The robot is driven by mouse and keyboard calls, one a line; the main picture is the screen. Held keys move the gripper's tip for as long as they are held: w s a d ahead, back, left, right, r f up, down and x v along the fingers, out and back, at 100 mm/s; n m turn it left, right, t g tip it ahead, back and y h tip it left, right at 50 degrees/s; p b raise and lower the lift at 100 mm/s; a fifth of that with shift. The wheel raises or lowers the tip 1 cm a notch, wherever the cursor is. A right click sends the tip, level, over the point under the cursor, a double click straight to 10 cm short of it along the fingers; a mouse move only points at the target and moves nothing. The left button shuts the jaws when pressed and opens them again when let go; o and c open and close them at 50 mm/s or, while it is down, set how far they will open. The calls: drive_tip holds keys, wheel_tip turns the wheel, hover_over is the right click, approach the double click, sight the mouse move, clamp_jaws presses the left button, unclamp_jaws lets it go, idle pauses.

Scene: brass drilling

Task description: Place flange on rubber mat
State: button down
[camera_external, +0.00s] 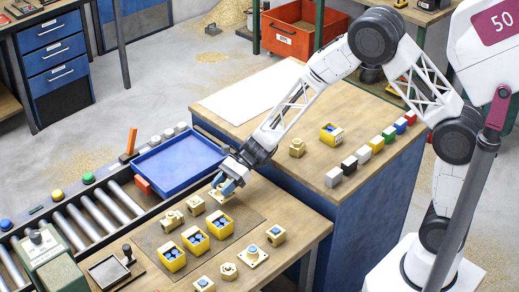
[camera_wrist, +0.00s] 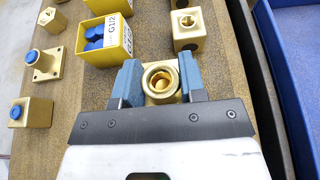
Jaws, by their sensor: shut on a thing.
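My gripper (camera_external: 229,186) is shut on a brass flange (camera_external: 217,195) near the far corner of the brown rubber mat (camera_external: 150,245). In the wrist view, the blue fingers of my gripper (camera_wrist: 159,72) stand on both sides of the flange (camera_wrist: 161,82), whose round threaded opening faces the camera. The flange's underside is hidden, so I cannot tell whether it touches the mat. A second flange with a square plate and a blue plug (camera_external: 252,256) stands nearer the table's front edge; it also shows in the wrist view (camera_wrist: 46,64).
Yellow boxes with blue parts (camera_external: 195,240) and several brass fittings stand on or around the mat. A brass fitting (camera_wrist: 188,30) is close ahead of my fingers. A higher blue-sided bench (camera_external: 345,205) stands right.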

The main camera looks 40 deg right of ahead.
sight(213, 191)
drive_tip(key=shift+w+a+f, duration=0.1)
drive_tip(key=shift+w+a, duration=0.25)
drive_tip(key=shift+w, duration=0.4)
drive_tip(key=shift+w+a, duration=0.35)
drive_tip(key=shift+w, duration=0.4)
drive_tip(key=shift+w+a, duration=0.25)
drive_tip(key=shift+w, duration=0.15)
drive_tip(key=shift+f, duration=1.8)
drive_tip(key=shift+f, duration=0.1)
drive_tip(key=c, duration=0.7)
unclamp_jaws()
drive_tip(key=shift+d, duration=0.15)
drive_tip(key=shift+v, duration=5.95)
